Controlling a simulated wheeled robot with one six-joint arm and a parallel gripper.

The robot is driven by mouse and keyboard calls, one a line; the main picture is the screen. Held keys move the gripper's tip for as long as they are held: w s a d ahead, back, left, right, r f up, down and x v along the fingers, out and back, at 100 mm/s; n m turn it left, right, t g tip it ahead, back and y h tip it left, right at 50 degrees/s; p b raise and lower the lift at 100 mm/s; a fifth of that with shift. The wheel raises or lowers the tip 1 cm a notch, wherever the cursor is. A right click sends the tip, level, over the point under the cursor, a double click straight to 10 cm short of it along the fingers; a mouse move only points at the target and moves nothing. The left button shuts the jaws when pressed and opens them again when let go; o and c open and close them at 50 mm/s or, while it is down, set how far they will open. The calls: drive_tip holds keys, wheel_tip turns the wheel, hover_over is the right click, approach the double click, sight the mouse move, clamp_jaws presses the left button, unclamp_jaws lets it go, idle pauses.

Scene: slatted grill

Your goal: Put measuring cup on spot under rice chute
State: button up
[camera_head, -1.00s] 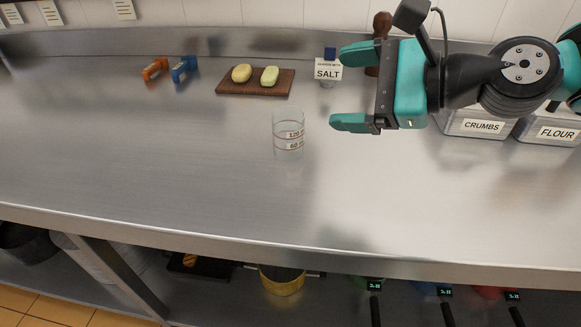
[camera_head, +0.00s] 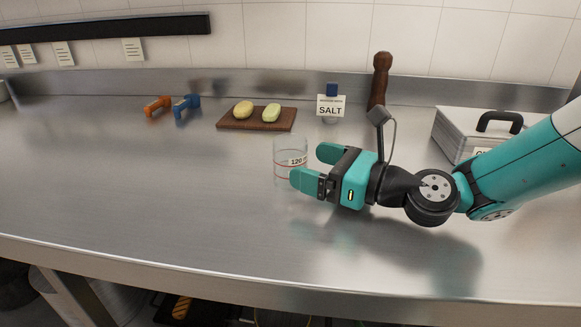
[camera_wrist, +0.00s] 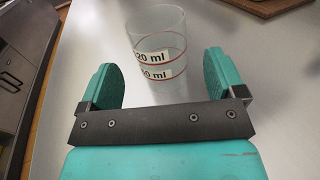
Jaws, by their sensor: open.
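The clear measuring cup (camera_head: 289,152) with red lines and white labels stands upright on the steel counter. My gripper (camera_head: 310,167) is open and low over the counter, close to the cup on its right, and one finger covers part of the cup's lower side in the head view. In the wrist view the cup (camera_wrist: 158,45) stands ahead of and partly between my two open fingers (camera_wrist: 168,80). The fingers do not grip it. I do not see a rice chute or a marked spot under one.
A dark board (camera_head: 257,119) with two oval items lies behind the cup. A salt shaker (camera_head: 331,106), a wooden mill (camera_head: 380,80) and a lidded container (camera_head: 470,135) stand to the right. Orange (camera_head: 158,106) and blue (camera_head: 187,105) objects lie back left. The counter's left front is clear.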

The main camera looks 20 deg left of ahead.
sight(286, 156)
drive_tip(key=a, duration=0.4)
drive_tip(key=w+a, duration=0.1)
drive_tip(key=a, duration=0.1)
drive_tip(key=shift+c, duration=0.3)
drive_tip(key=shift+d, duration=0.1)
drive_tip(key=c, duration=1.1)
drive_tip(key=shift+o, duration=0.2)
